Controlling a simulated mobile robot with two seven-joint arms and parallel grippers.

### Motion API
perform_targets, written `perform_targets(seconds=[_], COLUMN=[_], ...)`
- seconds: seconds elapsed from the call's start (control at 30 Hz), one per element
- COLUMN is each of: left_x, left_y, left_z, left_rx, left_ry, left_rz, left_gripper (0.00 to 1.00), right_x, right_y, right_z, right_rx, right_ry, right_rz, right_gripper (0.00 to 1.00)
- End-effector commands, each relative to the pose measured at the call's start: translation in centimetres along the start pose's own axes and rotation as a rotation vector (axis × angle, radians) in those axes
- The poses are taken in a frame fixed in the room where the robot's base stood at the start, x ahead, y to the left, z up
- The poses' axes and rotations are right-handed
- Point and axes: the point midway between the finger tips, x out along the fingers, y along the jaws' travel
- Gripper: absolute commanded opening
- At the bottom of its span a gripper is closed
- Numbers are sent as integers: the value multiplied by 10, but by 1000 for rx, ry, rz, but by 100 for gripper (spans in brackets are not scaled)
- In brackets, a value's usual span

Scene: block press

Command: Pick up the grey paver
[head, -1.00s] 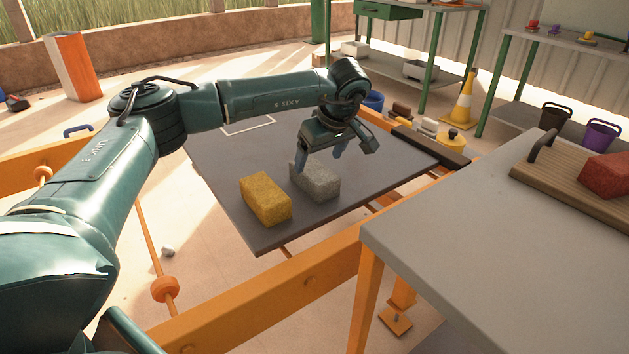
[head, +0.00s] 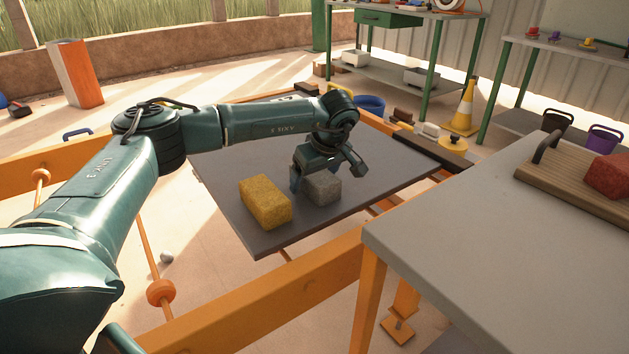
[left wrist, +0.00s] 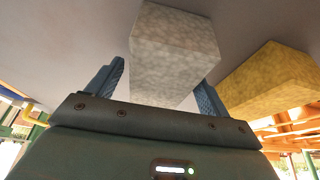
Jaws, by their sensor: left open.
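The grey paver (head: 324,190) lies on the dark board, just right of a yellow paver (head: 265,202). My left gripper (head: 325,172) is low over the grey paver, with its jaws open and one finger on each side of it. In the left wrist view, the grey paver (left wrist: 172,55) stands between the two blue fingers (left wrist: 161,80). A gap shows beside the left finger; the right finger is close to the paver, and I cannot tell whether it touches. The yellow paver (left wrist: 270,80) is beyond the right finger. My right gripper is not in view.
The dark board (head: 225,170) rests on an orange frame (head: 270,285) and is clear behind the pavers. A grey table (head: 440,235) at the right carries a wooden board (head: 560,185) with a red block (head: 608,175). A traffic cone (head: 465,108) stands behind.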

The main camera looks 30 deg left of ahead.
Motion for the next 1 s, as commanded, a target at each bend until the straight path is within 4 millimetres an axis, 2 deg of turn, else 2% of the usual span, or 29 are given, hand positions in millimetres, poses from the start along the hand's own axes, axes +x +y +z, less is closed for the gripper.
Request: perform_targets(seconds=[0.6,1.0], left_x=[4,4], left_y=[0,0], left_z=[2,2], left_rx=[0,0], left_ry=[0,0], left_rz=[0,0], left_gripper=[80,47], right_x=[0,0], right_y=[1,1], right_z=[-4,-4], right_rx=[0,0], right_ry=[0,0], right_rz=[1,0], right_gripper=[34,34])
